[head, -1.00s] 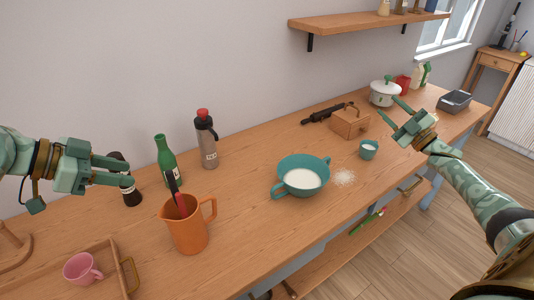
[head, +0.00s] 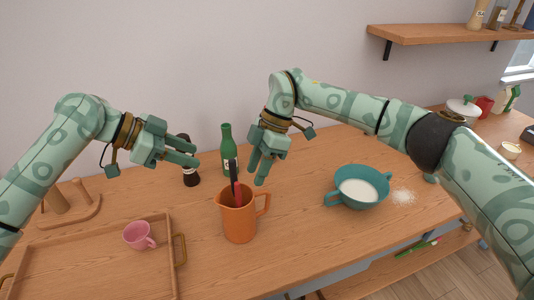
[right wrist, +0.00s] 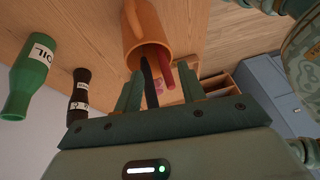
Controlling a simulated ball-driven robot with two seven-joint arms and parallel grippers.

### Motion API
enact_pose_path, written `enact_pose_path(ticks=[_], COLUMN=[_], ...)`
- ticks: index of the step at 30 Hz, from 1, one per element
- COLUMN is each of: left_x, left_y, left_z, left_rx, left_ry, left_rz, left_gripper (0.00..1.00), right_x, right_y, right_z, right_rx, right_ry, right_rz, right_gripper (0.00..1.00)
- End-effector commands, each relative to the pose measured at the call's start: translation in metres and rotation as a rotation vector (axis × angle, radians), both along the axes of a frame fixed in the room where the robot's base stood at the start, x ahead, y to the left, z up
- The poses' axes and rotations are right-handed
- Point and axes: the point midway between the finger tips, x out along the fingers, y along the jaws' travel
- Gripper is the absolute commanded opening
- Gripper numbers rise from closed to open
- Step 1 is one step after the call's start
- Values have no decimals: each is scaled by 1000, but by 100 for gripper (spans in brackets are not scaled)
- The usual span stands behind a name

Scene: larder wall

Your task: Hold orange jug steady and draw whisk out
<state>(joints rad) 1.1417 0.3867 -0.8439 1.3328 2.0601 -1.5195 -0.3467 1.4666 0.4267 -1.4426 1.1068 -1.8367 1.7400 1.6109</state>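The orange jug (head: 239,222) stands upright on the counter, its handle to the right. Two handles stick up out of it, a black one (head: 232,167) and a red one (head: 237,192); which is the whisk's I cannot tell, as the lower ends are hidden inside. My right gripper (head: 258,172) is open, pointing down just above and right of the jug. In the right wrist view, the jug (right wrist: 160,30) and both handles show beyond and between its spread fingers. My left gripper (head: 194,156) is open and empty, left of the jug and higher, in front of the dark bottle.
A green bottle (head: 227,140) and a dark bottle (head: 190,179) stand behind the jug. A wooden tray (head: 75,278) with a pink cup (head: 138,236) lies at left. A teal bowl (head: 340,200) of white contents is at right. Counter between jug and bowl is clear.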

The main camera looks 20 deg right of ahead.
Motion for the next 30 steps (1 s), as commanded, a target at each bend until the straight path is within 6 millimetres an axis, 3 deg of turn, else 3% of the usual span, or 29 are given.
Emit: enact_pose_path(ticks=[4,7,11,24,30], left_x=[0,0,0,0,0], left_y=[0,0,0,0,0], left_z=[0,0,0,0,0], left_rx=[0,0,0,0,0], left_ry=[0,0,0,0,0], left_rz=[0,0,0,0,0], left_gripper=[36,36,36,36,36], right_x=[11,16,17,14,14], right_y=[-15,-23,-27,-26,-26], right_z=[14,19,10,-87,-123], right_rx=[-296,-391,-425,-420,-420], right_ry=[-64,-96,-106,-103,-105], right_rz=[-101,-151,-173,-169,-170], right_gripper=[40,40,40,40,40])
